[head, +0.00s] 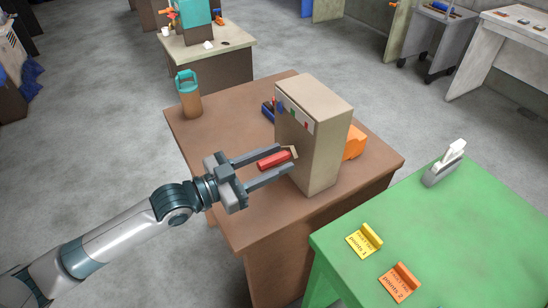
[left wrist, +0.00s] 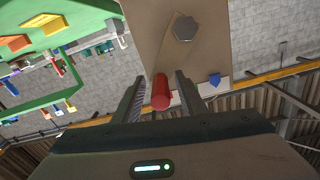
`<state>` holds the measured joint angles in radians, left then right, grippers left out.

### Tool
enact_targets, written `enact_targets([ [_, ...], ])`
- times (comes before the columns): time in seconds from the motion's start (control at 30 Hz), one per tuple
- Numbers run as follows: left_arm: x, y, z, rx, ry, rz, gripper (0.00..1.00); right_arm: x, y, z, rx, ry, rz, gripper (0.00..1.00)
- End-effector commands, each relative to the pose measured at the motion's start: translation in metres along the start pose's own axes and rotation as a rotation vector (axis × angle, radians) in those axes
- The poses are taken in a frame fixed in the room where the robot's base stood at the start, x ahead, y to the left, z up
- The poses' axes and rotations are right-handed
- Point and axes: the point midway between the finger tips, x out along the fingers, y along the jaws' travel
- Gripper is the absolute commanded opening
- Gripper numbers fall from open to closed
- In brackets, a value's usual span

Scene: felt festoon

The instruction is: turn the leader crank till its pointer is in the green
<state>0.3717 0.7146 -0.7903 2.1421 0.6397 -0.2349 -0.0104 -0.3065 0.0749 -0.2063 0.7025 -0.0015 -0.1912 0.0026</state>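The leader crank sticks out of the near face of a tall tan box (head: 322,140) on the brown table. Its red handle (head: 273,160) lies between the two fingers of my left gripper (head: 285,158). In the left wrist view the red handle (left wrist: 160,93) has a gap to each finger, so the gripper is open around it. The tan crank arm (left wrist: 165,50) runs from the handle to a grey hex bolt (left wrist: 183,27). A pale strip (head: 294,113) with small blue, green and red marks runs along the box's top edge. I cannot make out the pointer's reading. My right gripper is not in view.
A teal-topped brown canister (head: 189,95) stands at the table's far left corner. An orange object (head: 354,143) and a blue one (head: 268,112) sit beside the box. A green table (head: 450,235) with yellow and orange tagged blocks is close on the right.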

Motion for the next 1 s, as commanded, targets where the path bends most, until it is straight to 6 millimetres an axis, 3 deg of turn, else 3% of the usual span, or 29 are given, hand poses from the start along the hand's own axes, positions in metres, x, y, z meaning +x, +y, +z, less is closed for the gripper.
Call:
enact_targets([
  [0.27, 0.001, 0.0, 0.0, 0.0, 0.0, 0.0, 0.38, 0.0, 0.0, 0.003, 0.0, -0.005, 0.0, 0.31],
  [0.4, 0.001, 0.0, 0.0, 0.0, 0.0, 0.0, 0.04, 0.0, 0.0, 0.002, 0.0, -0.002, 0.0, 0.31],
  [0.43, 0.001, 0.0, 0.0, 0.0, 0.0, 0.0, 0.0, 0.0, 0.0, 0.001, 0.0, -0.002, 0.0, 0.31],
  [1.0, 0.001, 0.007, 0.006, 0.107, 0.0, 0.001, 0.0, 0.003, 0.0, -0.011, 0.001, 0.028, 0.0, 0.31],
])
